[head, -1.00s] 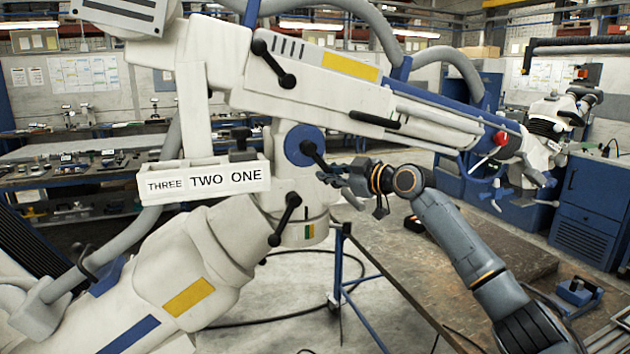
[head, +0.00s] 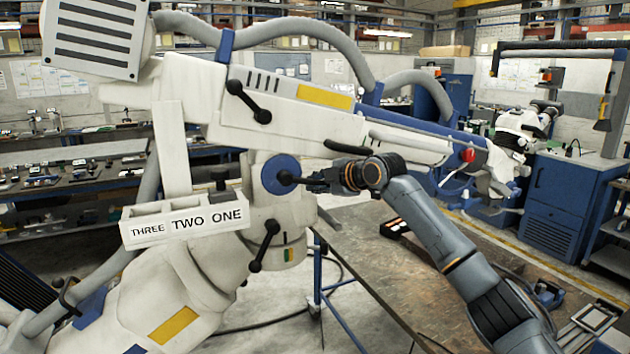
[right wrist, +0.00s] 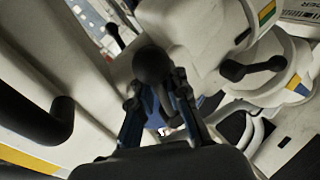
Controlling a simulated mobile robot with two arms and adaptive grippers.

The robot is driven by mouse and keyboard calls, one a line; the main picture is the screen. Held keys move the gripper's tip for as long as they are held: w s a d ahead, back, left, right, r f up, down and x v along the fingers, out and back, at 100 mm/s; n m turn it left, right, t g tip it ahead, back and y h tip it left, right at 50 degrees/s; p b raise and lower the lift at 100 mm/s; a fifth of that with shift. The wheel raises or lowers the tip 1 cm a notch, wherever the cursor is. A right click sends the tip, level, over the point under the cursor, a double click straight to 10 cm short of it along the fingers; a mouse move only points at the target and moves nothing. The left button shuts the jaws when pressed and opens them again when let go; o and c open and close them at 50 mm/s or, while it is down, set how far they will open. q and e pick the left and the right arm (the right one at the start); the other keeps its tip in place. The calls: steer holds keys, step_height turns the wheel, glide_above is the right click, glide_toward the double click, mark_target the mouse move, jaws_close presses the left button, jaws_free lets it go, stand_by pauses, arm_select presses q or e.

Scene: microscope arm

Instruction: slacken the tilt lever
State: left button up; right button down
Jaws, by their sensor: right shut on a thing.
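The white microscope arm has a blue round joint (head: 278,166) with a black lever (head: 286,177) on it, which I take for the tilt lever. The lever points right from its hub, and its far end is hidden by my right gripper (head: 318,182). My right gripper reaches in from the right and is shut on the lever's end. In the right wrist view, a dark ball-shaped knob (right wrist: 153,65) sits between the fingertips of the right gripper (right wrist: 156,88). My left gripper is not in view.
Similar black levers sit above (head: 248,101) and below (head: 265,246) the joint. A tray box labelled THREE TWO ONE (head: 184,226) hangs to the left. A workbench (head: 385,265) lies below my right arm. A red knob (head: 467,155) is on the arm further right.

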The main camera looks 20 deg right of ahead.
steer(key=shift+r, duration=0.25)
steer(key=c, duration=1.3)
jaws_free()
steer(key=shift+d, duration=0.1)
steer(key=shift+s, duration=0.1)
steer(key=v, duration=1.2)
